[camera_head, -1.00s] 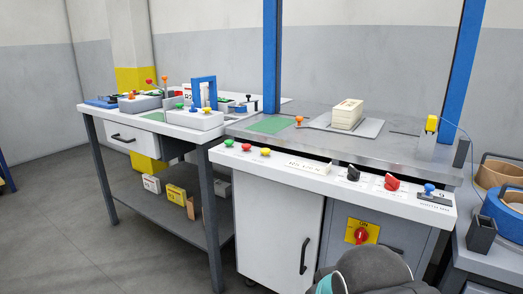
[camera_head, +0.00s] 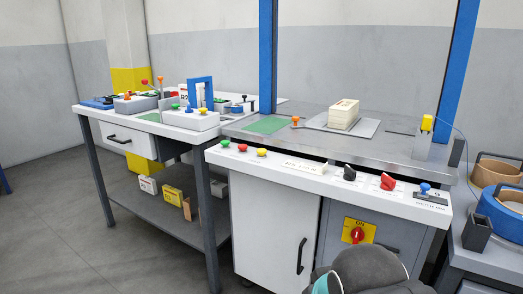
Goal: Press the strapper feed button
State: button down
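The strapper's white front control panel (camera_head: 325,184) runs along the front of a metal-topped machine under a blue arch. At its left end are a green button (camera_head: 225,143), a red button (camera_head: 242,147) and a yellow button (camera_head: 262,152). Right of a label plate (camera_head: 302,166) are a black knob (camera_head: 349,173), a red knob (camera_head: 388,182) and a blue-topped control (camera_head: 425,188). The labels are too small to read, so I cannot tell which is the feed button. My gripper is not in view; a grey and teal part of my arm shows at the bottom right.
A side table (camera_head: 115,115) with other buttons and levers adjoins at left. A yellow-topped post (camera_head: 427,126) stands at right, near strap rolls (camera_head: 502,205). The floor (camera_head: 60,225) at front left is clear.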

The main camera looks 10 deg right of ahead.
aim_at(262, 152)
jog(key=u, duration=1.3)
jog(key=i, duration=0.4)
jog(key=z, duration=2.05)
